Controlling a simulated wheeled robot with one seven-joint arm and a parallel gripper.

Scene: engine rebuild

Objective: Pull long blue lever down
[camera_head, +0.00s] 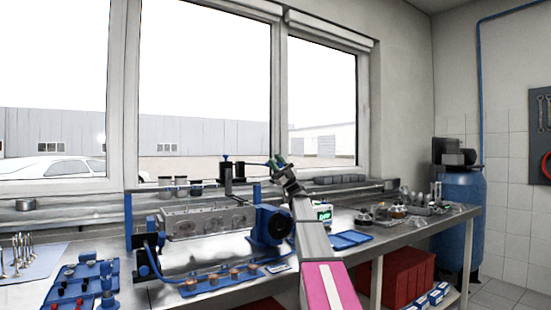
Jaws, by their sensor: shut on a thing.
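The long blue lever (256,164) is thin and small in this view. It runs roughly level from the dark upright press head (226,172) to the right, to my gripper. My gripper (275,163) is at the lever's right end, shut on it, in front of the window. The fingers are small here and the gripped end is partly hidden between them. My arm reaches up to it from the lower right.
Below the lever, a grey engine block (205,222) sits in a blue stand with a round blue housing (270,226) at its right. Blue trays (350,239) lie on the steel bench. Red bins (405,272) stand underneath; a blue tank (462,215) is at right.

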